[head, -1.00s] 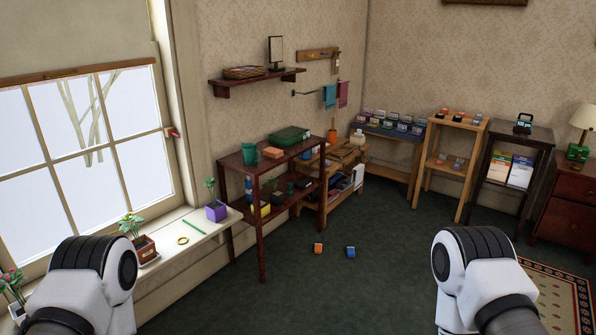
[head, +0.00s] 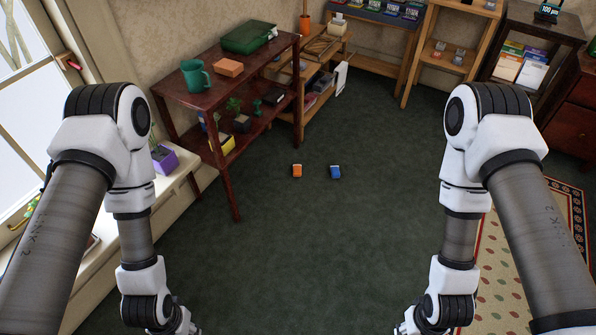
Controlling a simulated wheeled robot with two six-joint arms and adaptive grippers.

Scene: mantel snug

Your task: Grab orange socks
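A small orange bundle (head: 297,171), perhaps the folded orange socks, lies on the dark green carpet in the middle of the head view. A similar blue bundle (head: 335,172) lies just to its right, apart from it. Both are too small to tell for sure what they are. My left gripper (head: 188,325) and my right gripper (head: 402,327) only just show at the bottom edge, well apart from both bundles. Their fingertips are cut off, so whether they are open is hidden.
A dark red wooden shelf table (head: 172,86) stands at left, with a green mug (head: 196,76), an orange-brown block (head: 229,67) and a green case (head: 249,37) on top. A patterned rug (head: 500,265) lies at right.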

